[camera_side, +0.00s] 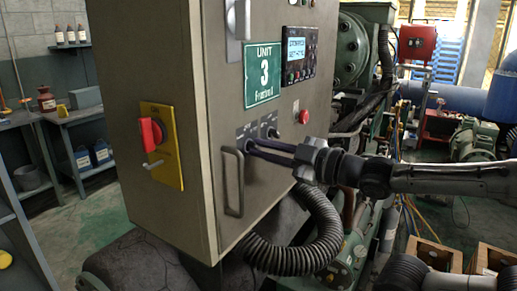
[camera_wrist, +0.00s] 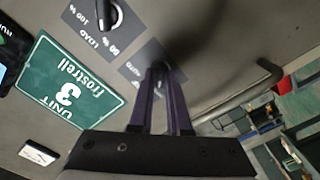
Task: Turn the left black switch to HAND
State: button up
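The left black switch (camera_side: 249,150) sits low on the grey cabinet front. It is mostly hidden behind my gripper's fingertips, and its dark knob (camera_wrist: 160,68) shows between them in the wrist view. My gripper (camera_side: 253,147) reaches in from the right; its two long purple-grey fingers (camera_wrist: 160,78) stand close together with a narrow gap, shut on the knob. An AUTO label (camera_wrist: 133,69) shows beside this switch; I cannot read HAND. The knob's pointing direction is unclear. The other black switch (camera_wrist: 112,15), marked LOAD, is free; it also shows in the side view (camera_side: 272,133).
A cabinet handle (camera_side: 232,182) stands out just below the left switch. A red button (camera_side: 304,116) lies above my fingers. The green UNIT 3 plate (camera_side: 262,74), a display panel (camera_side: 299,55) and a red-yellow isolator (camera_side: 155,135) are also on the cabinet. A black hose (camera_side: 290,260) curves below.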

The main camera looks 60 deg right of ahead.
aim_at(258, 148)
jog(key=o, duration=0.4)
jog(key=shift+s, duration=3)
jog(key=m, duration=1.8)
